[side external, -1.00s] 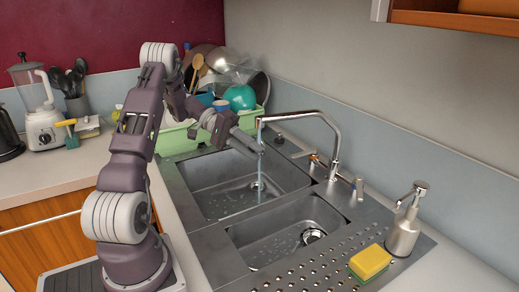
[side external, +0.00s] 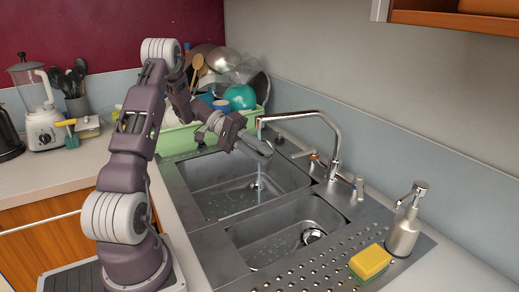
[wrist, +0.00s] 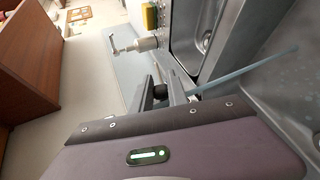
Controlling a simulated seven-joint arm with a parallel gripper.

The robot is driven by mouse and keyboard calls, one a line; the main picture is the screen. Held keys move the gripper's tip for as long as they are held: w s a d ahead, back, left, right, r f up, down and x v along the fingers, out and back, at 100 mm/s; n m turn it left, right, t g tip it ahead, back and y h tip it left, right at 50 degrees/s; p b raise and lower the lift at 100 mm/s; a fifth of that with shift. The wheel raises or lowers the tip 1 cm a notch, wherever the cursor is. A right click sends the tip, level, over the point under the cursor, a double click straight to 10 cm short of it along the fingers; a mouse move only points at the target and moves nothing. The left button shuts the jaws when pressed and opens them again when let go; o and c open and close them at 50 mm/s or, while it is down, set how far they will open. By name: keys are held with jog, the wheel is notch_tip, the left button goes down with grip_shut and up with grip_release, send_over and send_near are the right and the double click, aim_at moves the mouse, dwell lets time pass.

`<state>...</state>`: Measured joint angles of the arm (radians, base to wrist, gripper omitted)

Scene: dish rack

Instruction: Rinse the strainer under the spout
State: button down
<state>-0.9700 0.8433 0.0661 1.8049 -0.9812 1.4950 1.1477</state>
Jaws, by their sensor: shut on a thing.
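My gripper (side external: 244,141) reaches over the left basin from the green rack side, its fingers near the spout (side external: 260,122). In the wrist view my gripper (wrist: 160,92) is shut on a dark piece, which looks like the strainer's handle (wrist: 160,91). A greyish rounded shape at the end of my gripper, just under the spout, looks like the strainer (side external: 262,148), but it is small and its mesh is not clear. A thin water stream (side external: 258,178) falls from the spout into the left basin. The stream (wrist: 245,70) also crosses the wrist view, beside the fingers.
The chrome faucet (side external: 336,145) arches over the double sink. The right basin (side external: 275,240) is empty apart from water drops. A yellow sponge (side external: 370,262) and a soap dispenser (side external: 405,225) stand at the right. A green dish rack (side external: 180,140) full of dishes is behind.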

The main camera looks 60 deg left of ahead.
jog(key=shift+s+a, duration=0.3)
jog(key=shift+a, duration=0.3)
jog(key=s+d, duration=0.3)
jog(key=s, duration=0.6)
jog(key=shift+d, duration=0.35)
jog(key=shift+s, duration=0.15)
jog(key=s+r, duration=0.1)
jog(key=s+d+r, duration=0.1)
jog(key=s, duration=0.1)
jog(key=s+r, duration=0.1)
jog(key=shift+s+d, duration=0.3)
jog(key=shift+d, duration=0.1)
